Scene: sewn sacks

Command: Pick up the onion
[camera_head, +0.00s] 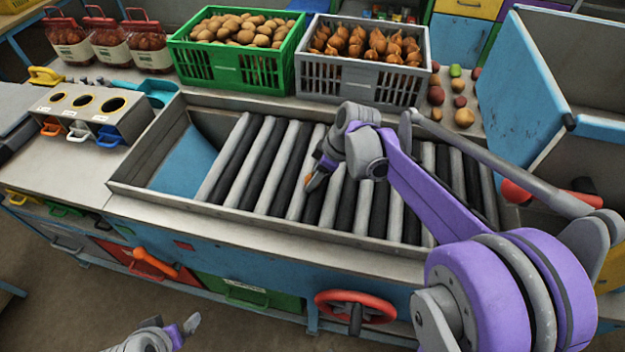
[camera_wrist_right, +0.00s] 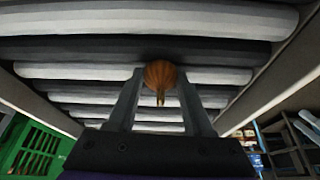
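In the right wrist view the brown onion (camera_wrist_right: 159,75) sits between the fingertips of my right gripper (camera_wrist_right: 160,72), its stem end towards the camera. It fills nearly the whole gap; whether both fingers press on it is not clear. In the head view my right gripper (camera_head: 316,178) points down-left just over the grey and black rollers (camera_head: 262,165), and only a small orange-brown bit of the onion (camera_head: 308,180) shows beside it. My left gripper (camera_head: 188,326) is low at the bottom edge, in front of the bench, with no object seen in it; its opening cannot be made out.
A grey crate of onions (camera_head: 362,75) and a green crate of potatoes (camera_head: 235,65) stand behind the rollers. Loose vegetables (camera_head: 460,100) lie right of the grey crate. A raised metal rim (camera_head: 270,229) edges the roller bed. Blue bins (camera_head: 540,75) stand at the right.

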